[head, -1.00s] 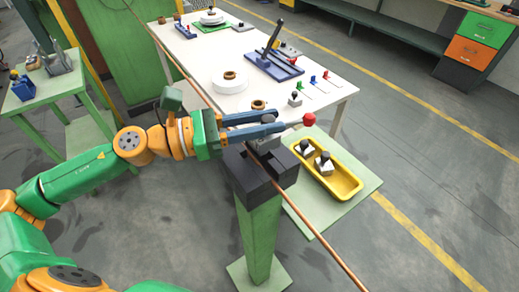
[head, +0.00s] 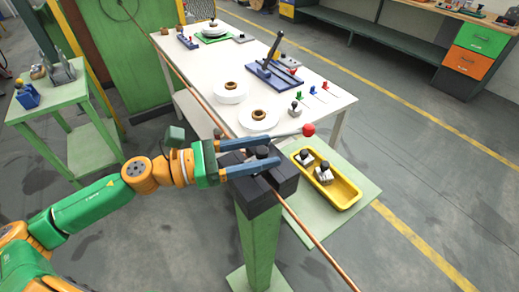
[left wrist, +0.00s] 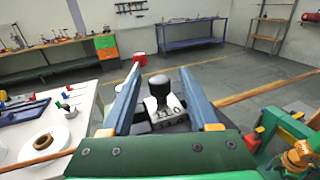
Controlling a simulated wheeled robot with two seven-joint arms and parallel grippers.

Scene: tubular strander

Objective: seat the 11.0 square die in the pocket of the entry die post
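The entry die post is a green column with a black block head (head: 262,200). The square die, a grey block with a black knob (head: 262,152), sits at the top of the post head, between my left fingers. The left wrist view shows its marked face (left wrist: 165,113), which appears to read 11.0, and its black knob (left wrist: 159,86). My left gripper (head: 292,147) is open, one finger on each side of the die, with visible gaps. It also shows in the left wrist view (left wrist: 160,75). The fingers partly hide the pocket, so its depth cannot be told. My right gripper is not in view.
A copper rod (head: 318,244) runs diagonally past the post. A lever with a red ball (head: 308,130) stands beside the upper finger. A yellow tray (head: 345,197) holds two more knobbed dies. A white table (head: 205,72) with spools stands behind.

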